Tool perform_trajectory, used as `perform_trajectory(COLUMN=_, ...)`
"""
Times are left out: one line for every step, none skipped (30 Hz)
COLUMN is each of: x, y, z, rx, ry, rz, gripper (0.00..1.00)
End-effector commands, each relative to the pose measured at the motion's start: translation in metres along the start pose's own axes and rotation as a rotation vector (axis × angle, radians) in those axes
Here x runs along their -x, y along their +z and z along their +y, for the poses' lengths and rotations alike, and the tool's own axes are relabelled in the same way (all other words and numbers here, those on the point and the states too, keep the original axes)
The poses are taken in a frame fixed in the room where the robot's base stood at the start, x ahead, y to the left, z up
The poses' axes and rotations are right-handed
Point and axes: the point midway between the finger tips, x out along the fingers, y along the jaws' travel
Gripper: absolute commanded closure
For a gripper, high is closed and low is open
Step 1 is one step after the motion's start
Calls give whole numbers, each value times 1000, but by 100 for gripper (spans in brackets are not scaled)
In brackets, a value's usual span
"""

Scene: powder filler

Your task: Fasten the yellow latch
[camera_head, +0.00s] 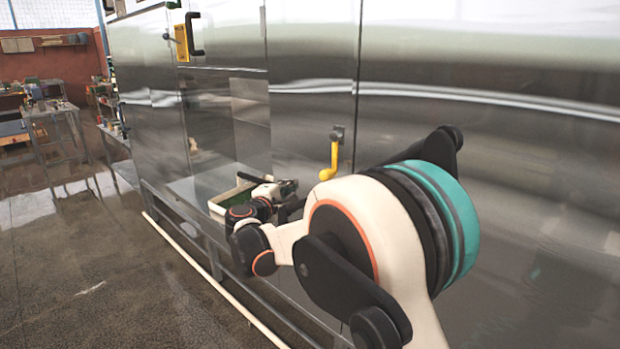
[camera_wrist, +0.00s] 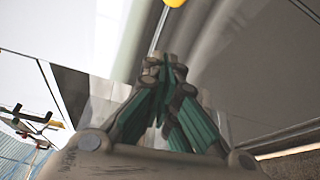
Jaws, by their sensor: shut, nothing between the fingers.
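The yellow latch (camera_head: 328,163) is a hooked lever hanging from a dark mount on the steel cabinet front, beside a vertical panel seam. Its lower end curves to the left. In the wrist view, a yellow piece (camera_wrist: 175,3), likely this latch, is cut off by the top edge. My gripper (camera_head: 291,185) is to the left of the latch and a little lower in the head view, visibly apart from it. In the wrist view my gripper (camera_wrist: 166,64) has its green-padded fingers together, with nothing between them. My own arm hides part of the cabinet below the latch.
The shiny steel cabinet wall (camera_head: 500,110) fills the right side and carries reflections. A black door handle with a yellow plate (camera_head: 183,42) sits at upper left. A pale rail (camera_head: 215,285) runs along the cabinet base. Open floor (camera_head: 90,270) lies at the left.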

Motion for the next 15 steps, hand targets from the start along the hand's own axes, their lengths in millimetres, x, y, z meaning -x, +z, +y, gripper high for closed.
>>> perform_trajectory(x=-1, y=0, z=0, rx=0, ry=0, rz=0, gripper=100)
perform_trajectory(x=-2, y=0, z=0, rx=0, ry=0, rz=-1, gripper=100)
perform_trajectory(x=-4, y=0, z=0, rx=-1, ry=0, rz=-1, gripper=100)
perform_trajectory(x=-7, y=0, z=0, rx=-1, ry=-1, rz=-1, gripper=100)
perform_trajectory(x=-10, y=0, z=-1, rx=-1, ry=-1, rz=-1, gripper=100)
perform_trajectory(x=-15, y=1, z=-1, rx=-1, ry=-1, rz=-1, gripper=100)
perform_trajectory(x=-20, y=1, z=-1, rx=-1, ry=-1, rz=-2, gripper=100)
perform_trajectory(x=-25, y=1, z=-1, rx=-1, ry=-1, rz=-2, gripper=100)
perform_trajectory(x=-32, y=1, z=-2, rx=-1, ry=-1, rz=-2, gripper=100)
perform_trajectory(x=-37, y=1, z=-2, rx=-1, ry=-1, rz=-3, gripper=100)
perform_trajectory(x=-43, y=1, z=-1, rx=-1, ry=-1, rz=-2, gripper=100)
perform_trajectory(x=-51, y=1, z=-2, rx=-1, ry=-1, rz=-2, gripper=100)
perform_trajectory(x=-57, y=1, z=-2, rx=-1, ry=-1, rz=-2, gripper=100)
perform_trajectory(x=-62, y=1, z=-2, rx=-1, ry=-1, rz=-2, gripper=100)
perform_trajectory(x=-69, y=1, z=-1, rx=-1, ry=-1, rz=-2, gripper=100)
